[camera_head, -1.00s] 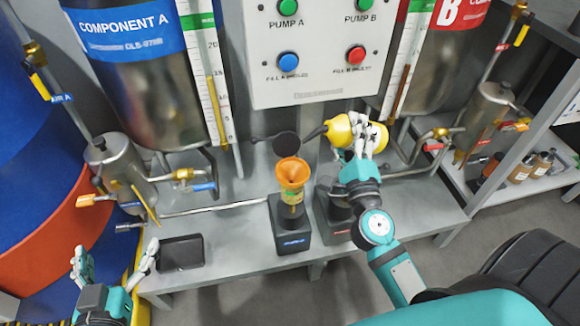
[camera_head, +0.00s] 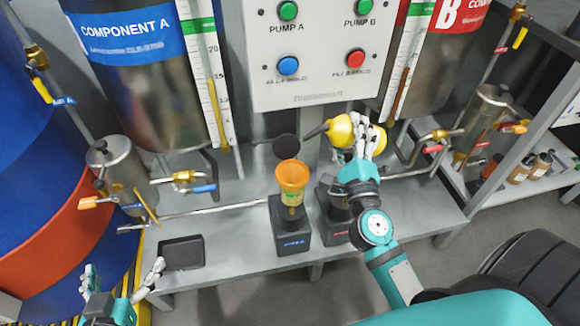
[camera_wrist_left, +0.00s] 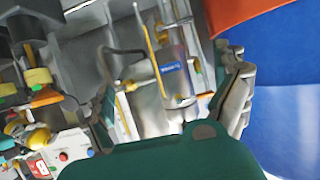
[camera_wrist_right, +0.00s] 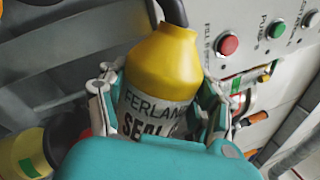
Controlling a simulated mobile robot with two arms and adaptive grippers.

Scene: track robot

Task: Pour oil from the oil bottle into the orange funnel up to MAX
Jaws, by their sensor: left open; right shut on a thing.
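The yellow oil bottle (camera_head: 342,131) with a dark spout lies tilted, its spout pointing left toward the funnel side. My right gripper (camera_head: 362,145) is shut around it. In the right wrist view the bottle (camera_wrist_right: 165,65) shows a grey label between the fingers. The orange funnel (camera_head: 292,176) stands upright on a small dark unit (camera_head: 290,232) with a green and yellow band below it. The spout tip is above and to the right of the funnel, apart from it. No oil stream shows. My left gripper (camera_head: 122,288) is open and empty at the lower left.
A black tray (camera_head: 182,252) lies on the grey bench (camera_head: 232,200). A second dark unit (camera_head: 335,215) stands right of the funnel, partly behind my right arm. A round black lid (camera_head: 286,147) is raised behind the funnel. The pump panel (camera_head: 310,50) hangs above.

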